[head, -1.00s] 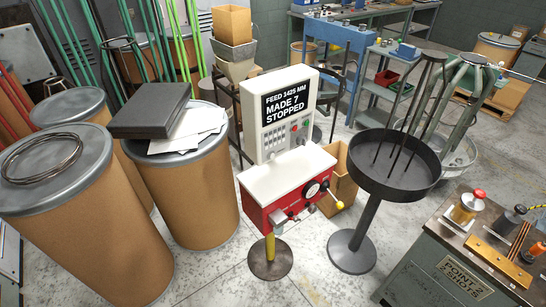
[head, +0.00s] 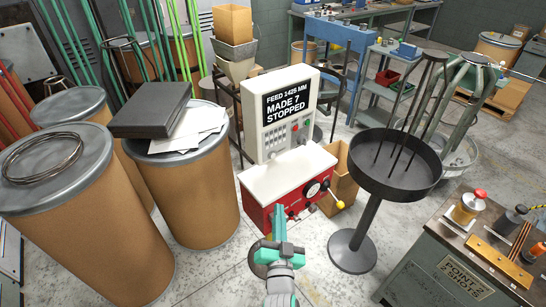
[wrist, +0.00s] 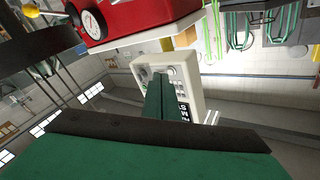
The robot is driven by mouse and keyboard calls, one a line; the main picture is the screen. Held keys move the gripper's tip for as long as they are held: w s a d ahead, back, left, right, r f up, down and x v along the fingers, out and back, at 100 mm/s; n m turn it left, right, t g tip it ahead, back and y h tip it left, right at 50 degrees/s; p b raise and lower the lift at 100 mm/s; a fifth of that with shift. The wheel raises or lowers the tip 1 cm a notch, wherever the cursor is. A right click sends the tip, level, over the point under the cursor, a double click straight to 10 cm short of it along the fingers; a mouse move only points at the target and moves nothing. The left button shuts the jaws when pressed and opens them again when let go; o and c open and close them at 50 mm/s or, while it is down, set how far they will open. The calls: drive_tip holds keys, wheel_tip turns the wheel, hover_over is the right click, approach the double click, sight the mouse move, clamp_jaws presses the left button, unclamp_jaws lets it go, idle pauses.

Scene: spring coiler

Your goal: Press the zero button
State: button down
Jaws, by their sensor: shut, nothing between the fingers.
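The coiler's white control panel (head: 284,112) stands upright on a red and white base (head: 290,182). Its black display (head: 289,101) reads MADE 7 and STOPPED, with a feed length above. Below are a block of small keys (head: 275,140) and red and green buttons (head: 297,127). Which one is the zero button is too small to tell. My gripper (head: 277,209) is shut and empty, in front of the base and below the panel, apart from the keys. In the wrist view my shut fingers (wrist: 160,90) overlap the tilted panel (wrist: 186,62) and hide part of it.
A black round tray on a stand (head: 394,186) is right of the machine. Brown drums (head: 188,200) stand to its left. A yellow-knobbed handle (head: 326,196) sticks out at the base's front right. A grey bench (head: 455,270) is at lower right. Floor between is clear.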

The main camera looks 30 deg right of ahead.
sight(273, 156)
drive_tip(key=w+d+r+m+g+h, duration=0.1)
drive_tip(key=w+d+r+m+h, duration=0.1)
drive_tip(key=d+r+m, duration=0.2)
drive_tip(key=d+r, duration=0.2)
drive_tip(key=d, duration=0.2)
drive_tip(key=shift+w+r+h, duration=0.15)
drive_tip(key=shift+w+h, duration=0.1)
drive_tip(key=shift+h, duration=0.15)
drive_tip(key=shift+w, duration=0.1)
drive_tip(key=w, duration=0.8)
drive_tip(key=shift+w+a, duration=0.3)
drive_tip(key=shift+a, duration=0.05)
drive_tip(key=shift+w, duration=0.15)
idle(1.3)
drive_tip(key=shift+w, duration=0.3)
drive_tip(key=shift+w, duration=0.35)
idle(0.7)
drive_tip(key=shift+s, duration=0.8)
